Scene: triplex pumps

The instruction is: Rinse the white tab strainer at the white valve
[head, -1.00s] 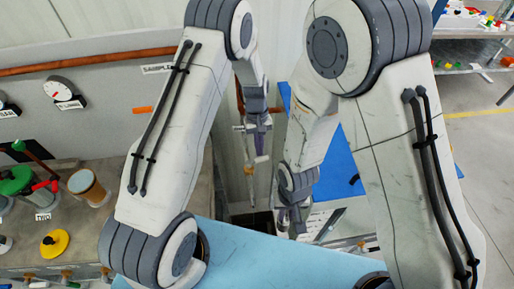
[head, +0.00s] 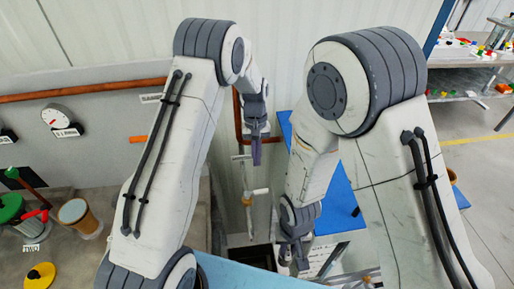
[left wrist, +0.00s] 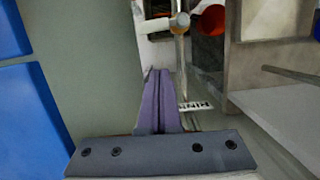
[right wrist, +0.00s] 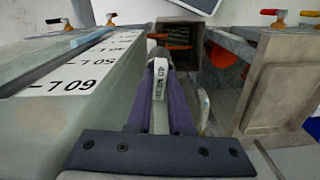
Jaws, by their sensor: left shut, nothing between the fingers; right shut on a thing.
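My left gripper (head: 257,152) is shut and empty; its purple fingers (left wrist: 158,100) are pressed together in the left wrist view. It hangs beside a thin upright pipe with white fittings. A white-handled valve (head: 258,191) sits on that pipe, below the left gripper; what looks like it shows beyond the fingers in the left wrist view (left wrist: 158,25). My right gripper (head: 293,258) is lower and right of the pipe. Its fingers are shut on the strainer, whose white labelled tab (right wrist: 160,80) stands between them in the right wrist view. The rest of the strainer is mostly hidden.
A dark open pit or sink (head: 260,256) lies below the pipe; in the right wrist view a grey basin (right wrist: 190,30) opens ahead. A labelled grey block (right wrist: 75,85) is close left of the right gripper. A bench with jars (head: 75,212) stands left.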

